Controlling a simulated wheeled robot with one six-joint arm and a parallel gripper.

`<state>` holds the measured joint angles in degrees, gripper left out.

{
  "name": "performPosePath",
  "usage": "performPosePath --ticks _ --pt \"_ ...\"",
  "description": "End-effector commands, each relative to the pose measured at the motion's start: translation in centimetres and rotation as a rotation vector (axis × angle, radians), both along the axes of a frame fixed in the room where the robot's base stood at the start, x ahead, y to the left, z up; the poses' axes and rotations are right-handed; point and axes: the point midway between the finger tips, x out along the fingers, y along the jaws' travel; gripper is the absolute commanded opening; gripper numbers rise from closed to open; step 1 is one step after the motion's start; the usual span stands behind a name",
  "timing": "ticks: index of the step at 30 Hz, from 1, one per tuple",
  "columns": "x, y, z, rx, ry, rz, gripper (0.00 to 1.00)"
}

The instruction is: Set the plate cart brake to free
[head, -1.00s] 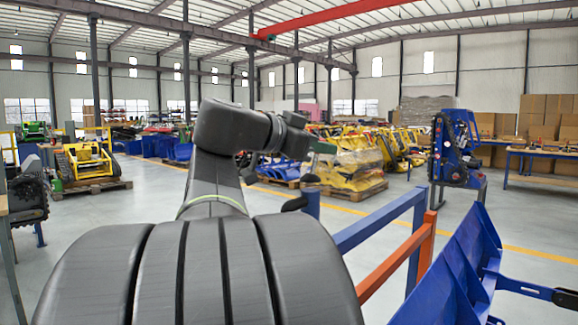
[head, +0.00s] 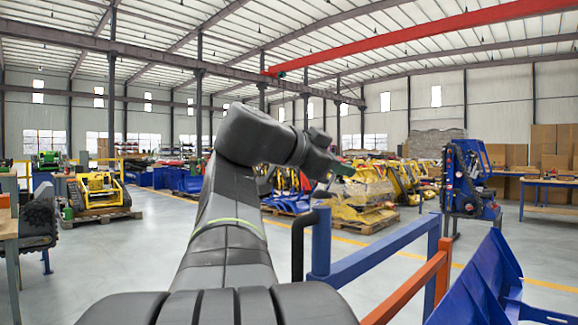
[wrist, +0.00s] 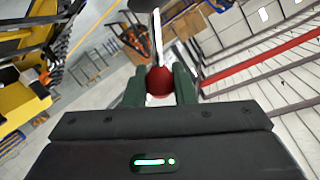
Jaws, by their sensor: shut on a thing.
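My gripper (head: 322,163) is at the end of my raised arm in the head view, turned mostly away. In the wrist view its two green fingers (wrist: 159,88) are closed around a red round knob (wrist: 158,80). A thin shiny rod (wrist: 157,38) runs from the knob toward a dark part at the top edge. The knob and rod look like a lever; the head view does not show them clearly. No label or brake setting is readable, and I cannot tell which structure the lever belongs to.
A blue rail frame (head: 380,250) with an orange bar (head: 408,291) stands close at the right, beside a blue plate-like implement (head: 480,285). A black bent bar (head: 297,240) rises beside the blue post. Yellow machines on pallets stand farther back. Open grey floor lies left of my arm.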

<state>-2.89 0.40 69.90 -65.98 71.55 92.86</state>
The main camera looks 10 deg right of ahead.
Motion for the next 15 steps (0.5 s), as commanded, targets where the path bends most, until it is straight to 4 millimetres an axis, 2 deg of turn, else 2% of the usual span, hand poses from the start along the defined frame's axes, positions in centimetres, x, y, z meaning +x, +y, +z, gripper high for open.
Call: performPosePath --ticks 1,2,4,5,15 --pt "0.0 0.0 -0.04 0.001 0.002 0.0 0.0" --pt "0.0 0.0 -0.04 0.001 0.002 0.0 0.28" --pt "0.0 0.0 -0.04 0.0 0.001 -0.001 0.41" --pt "0.01 0.0 -0.03 0.0 0.001 -0.001 0.44" --pt "-0.1 0.24 0.08 -0.001 0.0 0.001 0.44"
